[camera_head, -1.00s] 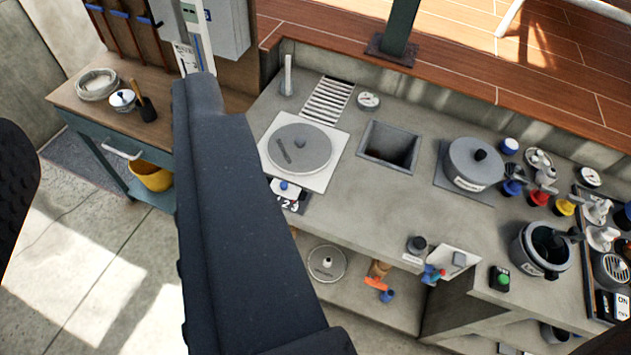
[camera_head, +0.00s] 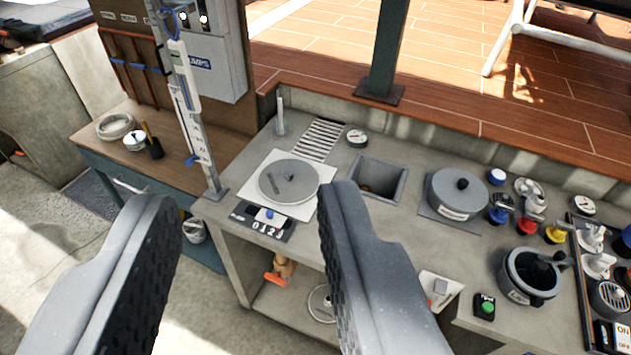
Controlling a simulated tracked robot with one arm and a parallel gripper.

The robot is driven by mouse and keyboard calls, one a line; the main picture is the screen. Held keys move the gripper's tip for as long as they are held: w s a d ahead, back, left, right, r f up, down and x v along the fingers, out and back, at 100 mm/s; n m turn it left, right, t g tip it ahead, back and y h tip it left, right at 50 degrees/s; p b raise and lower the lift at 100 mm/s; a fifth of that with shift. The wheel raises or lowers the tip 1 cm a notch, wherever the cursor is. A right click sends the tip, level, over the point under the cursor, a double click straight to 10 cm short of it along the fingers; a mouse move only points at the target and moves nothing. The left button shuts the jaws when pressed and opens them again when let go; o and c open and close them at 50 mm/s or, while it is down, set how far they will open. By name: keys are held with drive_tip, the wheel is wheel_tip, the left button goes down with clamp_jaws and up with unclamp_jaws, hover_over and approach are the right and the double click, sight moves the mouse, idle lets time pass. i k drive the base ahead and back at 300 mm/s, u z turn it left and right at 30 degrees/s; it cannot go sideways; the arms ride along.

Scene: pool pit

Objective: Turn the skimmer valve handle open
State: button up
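Several valves with coloured handles stand at the right of the counter: blue (camera_head: 498,215), red (camera_head: 526,226) and yellow (camera_head: 557,233). An orange handle (camera_head: 275,280) on a brownish fitting (camera_head: 285,265) sits in the open space under the counter. I cannot read a label that marks any of them as the skimmer valve. My gripper (camera_head: 250,193) is open and empty. Its two grey fingers with dark ribbed pads are wide apart in the foreground, apart from all these handles. The right finger hides part of the counter front and the shelf below.
The grey counter (camera_head: 350,222) carries a round lid (camera_head: 289,183) on a white plate, a square basin (camera_head: 377,180), a lidded pot (camera_head: 458,195), an open pot (camera_head: 530,275) and a green button (camera_head: 485,307). A post (camera_head: 388,50) rises behind. Open floor (camera_head: 40,245) lies at left.

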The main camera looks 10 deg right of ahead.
sight(275, 278)
drive_tip(key=z, duration=0.1)
drive_tip(key=i, duration=1)
drive_tip(key=z, duration=0.25)
drive_tip(key=k, duration=1.5)
drive_tip(key=u, duration=0.4)
drive_tip(key=i, duration=1)
drive_tip(key=z, duration=0.1)
